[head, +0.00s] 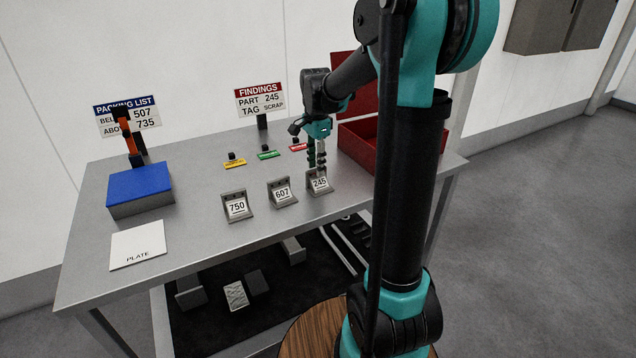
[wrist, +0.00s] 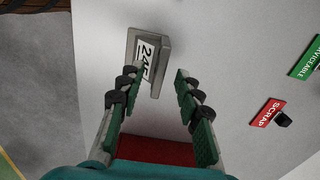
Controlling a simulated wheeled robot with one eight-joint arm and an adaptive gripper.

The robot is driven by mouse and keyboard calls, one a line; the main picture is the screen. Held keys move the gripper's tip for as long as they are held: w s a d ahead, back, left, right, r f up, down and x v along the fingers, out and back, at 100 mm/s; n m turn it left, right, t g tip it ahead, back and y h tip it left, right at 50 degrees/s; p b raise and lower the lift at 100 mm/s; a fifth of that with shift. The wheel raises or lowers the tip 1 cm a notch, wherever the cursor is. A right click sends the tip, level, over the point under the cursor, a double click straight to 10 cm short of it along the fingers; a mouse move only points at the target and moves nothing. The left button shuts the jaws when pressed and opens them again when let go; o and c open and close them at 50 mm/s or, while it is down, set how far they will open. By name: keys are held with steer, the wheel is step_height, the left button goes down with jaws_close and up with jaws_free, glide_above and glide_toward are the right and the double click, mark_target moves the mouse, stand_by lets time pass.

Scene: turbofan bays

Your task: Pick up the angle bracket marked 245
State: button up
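The angle bracket marked 245 (head: 319,183) is a small grey bracket with a white label, standing on the grey table at the right end of a row of brackets. It also shows in the wrist view (wrist: 149,61), just beyond my fingertips and roughly between their lines. My gripper (head: 317,163) is right above and behind this bracket in the head view. In the wrist view my gripper (wrist: 157,82) has its two fingers spread apart with nothing between them. Whether a fingertip touches the bracket I cannot tell.
Brackets 607 (head: 282,193) and 750 (head: 237,206) stand to the left. Behind are yellow (head: 234,163), green (head: 268,154) and red (head: 298,147) tags. A red bin (head: 362,147) is at right, a blue box (head: 140,189) and white plate (head: 138,245) at left. A findings sign (head: 259,99) reads part 245, scrap.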

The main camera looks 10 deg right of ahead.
steer(key=shift+f, duration=0.5)
jaws_close()
